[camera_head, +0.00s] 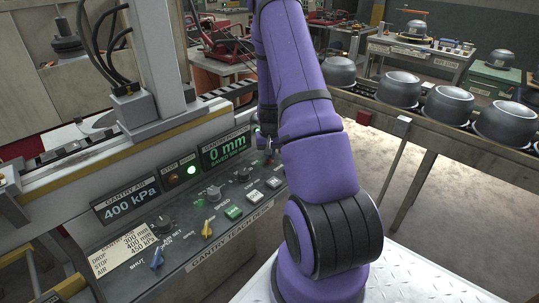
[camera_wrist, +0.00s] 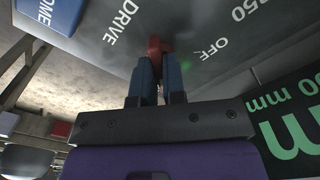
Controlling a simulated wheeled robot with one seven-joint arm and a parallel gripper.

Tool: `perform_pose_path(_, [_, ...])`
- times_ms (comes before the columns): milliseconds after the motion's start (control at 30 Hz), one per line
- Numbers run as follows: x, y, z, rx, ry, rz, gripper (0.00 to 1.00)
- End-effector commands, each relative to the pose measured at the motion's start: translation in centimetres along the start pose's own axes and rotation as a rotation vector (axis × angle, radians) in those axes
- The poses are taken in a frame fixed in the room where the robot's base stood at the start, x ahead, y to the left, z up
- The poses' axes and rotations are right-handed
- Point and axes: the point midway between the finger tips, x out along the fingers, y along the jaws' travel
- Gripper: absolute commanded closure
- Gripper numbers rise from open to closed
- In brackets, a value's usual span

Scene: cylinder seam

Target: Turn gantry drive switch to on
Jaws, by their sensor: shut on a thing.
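The gantry drive switch is a small red knob (camera_wrist: 154,47) on the grey teach deck, with the word DRIVE to its left and OFF to its right in the wrist view. My gripper (camera_wrist: 157,66) is shut on this knob, with its two blue fingers either side of it. The fingers hide part of the knob, so its exact setting cannot be told; no ON label is readable. In the head view my purple arm reaches down to the far right end of the deck, and the gripper (camera_head: 265,143) is small and mostly hidden there.
The gantry teach deck (camera_head: 230,238) carries several other knobs and buttons, including a blue lever (camera_head: 157,258) and a yellow lever (camera_head: 207,229). A conveyor with metal cylinders (camera_head: 446,106) runs at right.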

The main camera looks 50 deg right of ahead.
Motion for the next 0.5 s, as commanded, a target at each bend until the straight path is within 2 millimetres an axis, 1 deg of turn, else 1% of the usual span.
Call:
perform_pose_path(200, [-0.06, -0.02, -0.07, 0.091, 0.002, 0.0, 1.0])
perform_pose_path(500, [-0.07, 0.0, -0.08, 0.136, 0.002, 0.0, 1.0])
